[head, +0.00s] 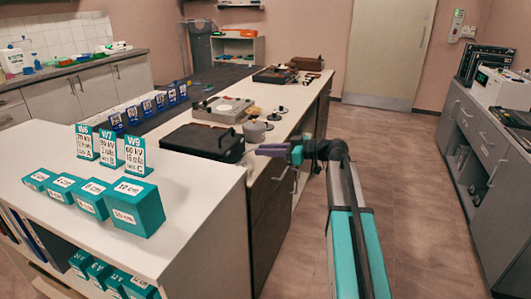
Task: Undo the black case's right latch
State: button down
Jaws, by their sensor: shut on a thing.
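The black case (200,141) lies flat with its lid down on the white-topped bench, left of the middle in the head view. My gripper (260,150) reaches in from the right at the case's right-hand end, over the bench's front edge. Its purple-grey jaws are closed, with their tips at the case's near right side. They are shut on the right latch, as far as their place tells; the latch itself is too small and covered to make out. I cannot tell whether the latch is up or down. The left latch is not discernible.
Grey round pieces (253,132) stand close behind my gripper. A device with a white disc (223,109) stands farther back. Teal boxes (137,206) and sign cards (135,154) occupy the white unit (205,208) at the left front. Open floor (420,200) lies to the right.

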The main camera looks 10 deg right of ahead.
jog(key=c, duration=1.6)
grip_release()
jog(key=shift+s+d, duration=0.1)
jog(key=v, duration=1.3)
jog(key=shift+s+d, duration=0.15)
jog(key=shift+d, duration=0.1)
